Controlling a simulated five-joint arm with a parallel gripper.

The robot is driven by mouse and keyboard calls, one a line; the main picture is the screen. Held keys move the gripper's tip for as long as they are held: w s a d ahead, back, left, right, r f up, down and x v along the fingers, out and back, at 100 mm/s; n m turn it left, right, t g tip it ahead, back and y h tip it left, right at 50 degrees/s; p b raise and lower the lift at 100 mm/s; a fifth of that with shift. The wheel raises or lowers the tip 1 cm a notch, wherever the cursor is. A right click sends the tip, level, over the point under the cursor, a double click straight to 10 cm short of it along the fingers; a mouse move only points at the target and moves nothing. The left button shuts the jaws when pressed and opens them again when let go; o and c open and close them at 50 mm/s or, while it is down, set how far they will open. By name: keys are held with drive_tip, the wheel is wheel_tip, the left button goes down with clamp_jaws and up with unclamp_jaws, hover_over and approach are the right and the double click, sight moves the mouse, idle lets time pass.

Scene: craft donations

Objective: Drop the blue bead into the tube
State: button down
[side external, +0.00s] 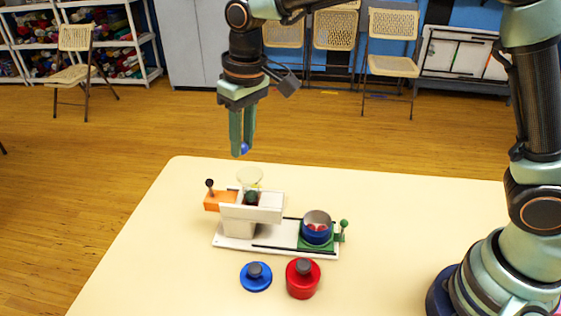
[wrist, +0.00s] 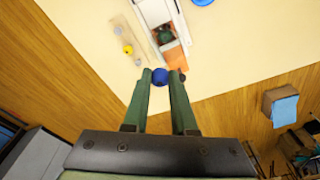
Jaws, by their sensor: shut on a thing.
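The blue bead (side external: 245,148) is pinched between the fingertips of my gripper (side external: 241,150), which point down. It also shows in the wrist view (wrist: 160,77) between the two green fingers (wrist: 160,80). In the side external view a clear tube with a flared mouth (side external: 250,176) rises from the white stand (side external: 252,210). The bead is above the tube's mouth and slightly left of it in that picture, apart from it. A dark green part (side external: 251,197) shows at the tube's foot. I cannot clearly make out the tube in the wrist view.
An orange slide with a dark knob (side external: 216,199) sticks out left of the stand. A blue-and-red cup (side external: 317,231) stands on the white base's right end. A blue lid (side external: 256,276) and a red jar (side external: 302,278) stand in front. The cream table (side external: 130,250) is clear at left.

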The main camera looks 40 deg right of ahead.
drive_tip(key=shift+s+a+f, duration=0.1)
drive_tip(key=shift+s+f, duration=1.1)
drive_tip(key=shift+f, duration=0.15)
idle(0.8)
drive_tip(key=shift+f, duration=0.35)
drive_tip(key=shift+f, duration=0.1)
drive_tip(key=c, duration=0.6)
unclamp_jaws()
drive_tip(key=shift+c, duration=0.2)
